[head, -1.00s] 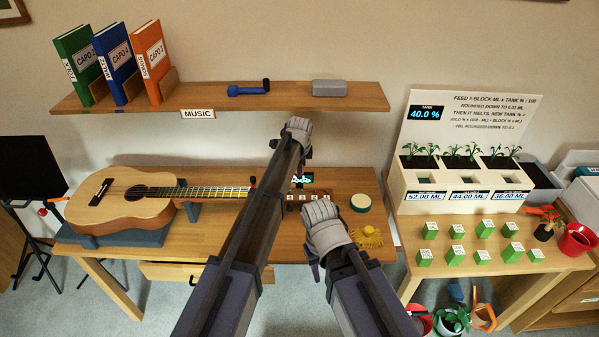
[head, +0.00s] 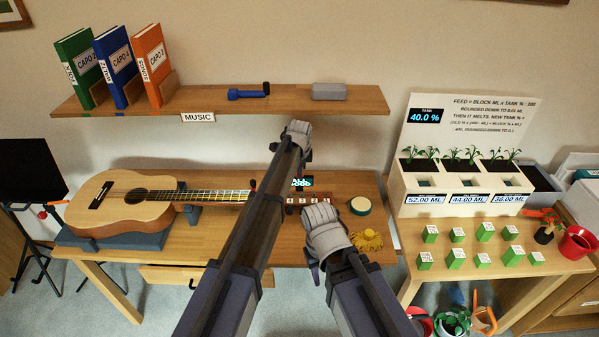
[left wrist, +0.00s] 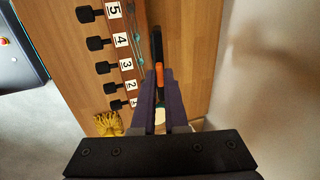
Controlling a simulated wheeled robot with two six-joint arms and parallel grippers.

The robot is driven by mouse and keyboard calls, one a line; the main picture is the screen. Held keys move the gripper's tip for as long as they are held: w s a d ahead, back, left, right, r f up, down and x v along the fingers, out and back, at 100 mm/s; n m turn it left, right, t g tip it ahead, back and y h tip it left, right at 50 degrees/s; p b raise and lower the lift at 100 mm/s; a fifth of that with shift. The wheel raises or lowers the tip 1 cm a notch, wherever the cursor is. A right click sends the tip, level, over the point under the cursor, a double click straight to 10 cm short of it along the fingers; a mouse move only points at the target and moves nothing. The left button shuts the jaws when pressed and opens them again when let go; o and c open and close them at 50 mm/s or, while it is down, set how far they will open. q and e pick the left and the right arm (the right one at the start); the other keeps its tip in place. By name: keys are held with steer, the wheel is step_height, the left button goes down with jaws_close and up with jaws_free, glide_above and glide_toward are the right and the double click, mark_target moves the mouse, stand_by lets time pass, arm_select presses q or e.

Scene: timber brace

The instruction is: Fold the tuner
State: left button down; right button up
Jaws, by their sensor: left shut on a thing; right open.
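The tuner's lit display (head: 301,183) shows teal lettering at the far end of the guitar's neck, partly behind my left arm. In the left wrist view, a thin dark bar (left wrist: 157,42) with an orange part lies at my left fingertips (left wrist: 158,78); it looks like the tuner seen edge-on. My left gripper (head: 303,156) is shut on it; the head view hides the contact. The guitar (head: 128,212) lies with its neck to the right. Its headstock (left wrist: 128,62) has numbered black pegs beside the bar. My right gripper (head: 315,270) is open, lower, near the table's front edge.
A round tin (head: 360,205) and a yellow cloth (head: 368,241) lie right of the headstock. A shelf (head: 290,103) with books runs above the table. A planter (head: 460,188) and green blocks stand on the right-hand table.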

stand_by(0.8)
arm_select(q)
steer(key=s+f+t+b, duration=0.2)
steer(key=t+b, duration=0.1)
steer(key=b, duration=0.3)
steer(key=s+f+t+b, duration=0.2)
steer(key=t+b, duration=0.1)
steer(key=b, duration=0.4)
steer(key=s+f+t+b, duration=0.2)
steer(key=s+t+b, duration=0.1)
steer(key=b, duration=0.3)
steer(key=shift+f+t, duration=0.25)
steer(key=shift+t, duration=0.35)
steer(key=shift+s+f+b, duration=0.25)
steer(key=shift+f+b, duration=0.5)
steer(key=shift+b, duration=0.25)
steer(key=c, duration=1)
jaws_free()
steer(key=shift+o, duration=0.3)
